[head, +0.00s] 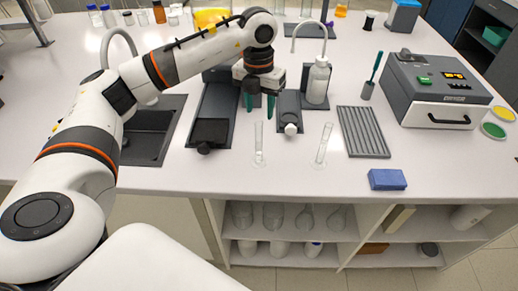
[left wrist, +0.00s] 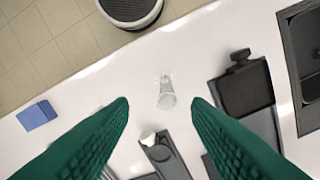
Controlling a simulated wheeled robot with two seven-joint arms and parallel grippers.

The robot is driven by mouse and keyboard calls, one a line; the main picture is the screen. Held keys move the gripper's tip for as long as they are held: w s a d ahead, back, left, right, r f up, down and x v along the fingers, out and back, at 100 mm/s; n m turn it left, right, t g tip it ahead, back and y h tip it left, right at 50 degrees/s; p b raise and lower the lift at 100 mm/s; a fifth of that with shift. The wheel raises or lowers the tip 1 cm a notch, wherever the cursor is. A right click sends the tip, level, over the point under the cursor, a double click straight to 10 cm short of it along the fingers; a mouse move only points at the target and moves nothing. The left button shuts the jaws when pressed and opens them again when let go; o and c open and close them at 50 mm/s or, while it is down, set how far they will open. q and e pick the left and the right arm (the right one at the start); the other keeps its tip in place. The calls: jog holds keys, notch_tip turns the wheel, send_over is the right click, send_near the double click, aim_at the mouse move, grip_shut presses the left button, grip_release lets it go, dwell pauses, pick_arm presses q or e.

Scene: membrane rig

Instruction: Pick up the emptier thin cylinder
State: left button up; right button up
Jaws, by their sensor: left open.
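Two thin clear cylinders stand upright near the front of the white bench: a left one (head: 259,143) and a right one (head: 323,146). Both look pale at the bottom, but I cannot tell which holds less. My left gripper (head: 260,104) is open and empty, green fingers pointing down, above and behind the left cylinder. In the left wrist view, the left cylinder (left wrist: 167,94) shows in the gap between the open fingers (left wrist: 160,102), lower down and apart from them. My right gripper is not in view.
A dark tray (head: 220,103) and a smaller grey stand with a white knob (head: 291,128) flank the gripper. A wash bottle (head: 318,80), ribbed grey rack (head: 363,132), blue block (head: 387,180) and grey machine (head: 437,88) stand to the right. The bench front is mostly clear.

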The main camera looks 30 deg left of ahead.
aim_at(257, 125)
pick_arm(q)
jog(key=shift+a+f, duration=0.1)
jog(key=shift+a, duration=0.35)
notch_tip(257, 125, down, 6)
jog(key=shift+p, duration=1.25)
jog(key=shift+f+p, duration=0.55)
jog(key=f, duration=0.1)
jog(key=f+p, duration=0.1)
jog(key=f, duration=0.2)
jog(key=shift+w+f+p, duration=0.25)
jog(key=shift+w+p, duration=0.05)
jog(key=shift+p, duration=0.05)
jog(key=shift+c, duration=0.5)
grip_shut()
